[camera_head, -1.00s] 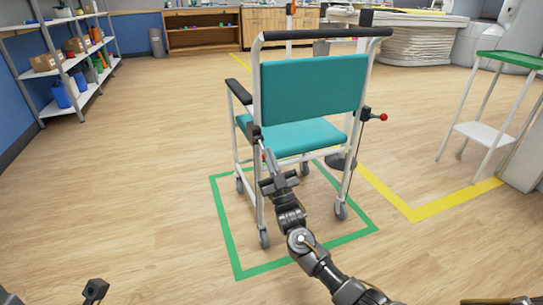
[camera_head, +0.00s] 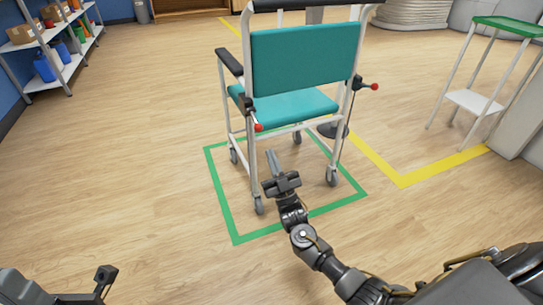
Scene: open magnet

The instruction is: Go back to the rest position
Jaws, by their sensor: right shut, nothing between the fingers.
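My right gripper (camera_head: 272,162) reaches up from the lower right into the middle of the head view. Its fingers are together and empty, in front of and below the teal chair (camera_head: 304,62). A small gap shows between the fingertips and the lever with a red knob (camera_head: 258,128) on the chair's left side. A second lever with a red knob (camera_head: 375,87) sticks out on the chair's right side. At the lower left corner, part of my left arm shows, but I cannot make out its gripper fingers.
The wheeled chair stands inside a green floor outline (camera_head: 226,208). A yellow floor line (camera_head: 402,182) runs to its right. A stand with a green top (camera_head: 510,26) is at the right, and a shelf rack (camera_head: 58,45) at the left. The floor at left is clear.

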